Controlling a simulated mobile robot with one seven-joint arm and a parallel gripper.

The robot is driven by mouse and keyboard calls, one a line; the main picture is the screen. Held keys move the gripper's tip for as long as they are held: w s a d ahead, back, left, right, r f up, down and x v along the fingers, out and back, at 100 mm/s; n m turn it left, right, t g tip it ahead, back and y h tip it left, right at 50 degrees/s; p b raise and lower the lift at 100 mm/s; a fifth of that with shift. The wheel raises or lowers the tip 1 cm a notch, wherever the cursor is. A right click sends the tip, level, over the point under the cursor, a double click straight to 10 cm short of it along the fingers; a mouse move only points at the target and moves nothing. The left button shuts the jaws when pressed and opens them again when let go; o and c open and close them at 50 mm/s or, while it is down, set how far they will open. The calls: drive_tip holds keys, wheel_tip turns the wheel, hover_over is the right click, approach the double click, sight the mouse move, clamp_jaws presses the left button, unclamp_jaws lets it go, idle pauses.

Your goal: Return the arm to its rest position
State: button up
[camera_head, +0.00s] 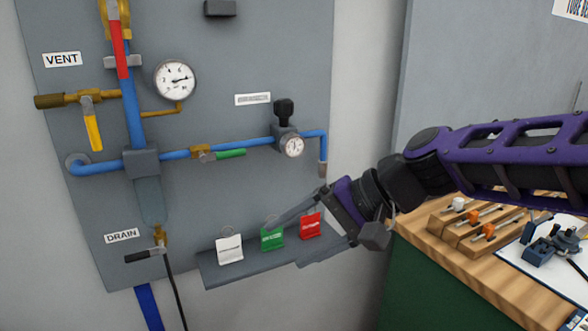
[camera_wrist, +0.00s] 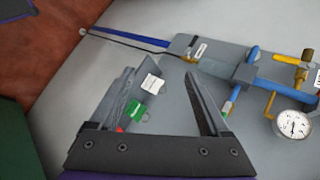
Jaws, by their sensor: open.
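My purple arm (camera_head: 510,155) reaches in from the right towards the grey panel. My gripper (camera_head: 284,243) is open at the small grey shelf on the panel's lower part. In the head view one finger passes across the upper part of the green tag (camera_head: 272,239) and the other lies below the red tag (camera_head: 310,226). In the wrist view my gripper (camera_wrist: 160,65) has nothing held between its fingers. The white tag (camera_wrist: 153,83) and the green tag (camera_wrist: 137,111) show between them; the red tag is mostly hidden behind the gripper's base.
The shelf (camera_head: 222,274) juts out below the tags. Blue pipes, a gauge (camera_head: 175,80), a smaller gauge (camera_head: 292,146) and valve handles stand out from the panel. A wooden bench (camera_head: 432,222) with tools is under my arm at the right.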

drive_tip(key=s+d+f+n+t+h, duration=0.3)
drive_tip(key=s+d+h, duration=0.6)
drive_tip(key=d, duration=0.5)
drive_tip(key=shift+s+d+f+h+p, duration=0.2)
drive_tip(key=shift+s+d+h+p, duration=0.05)
drive_tip(key=shift+s+h+p, duration=0.15)
drive_tip(key=shift+w, duration=0.1)
idle(1.5)
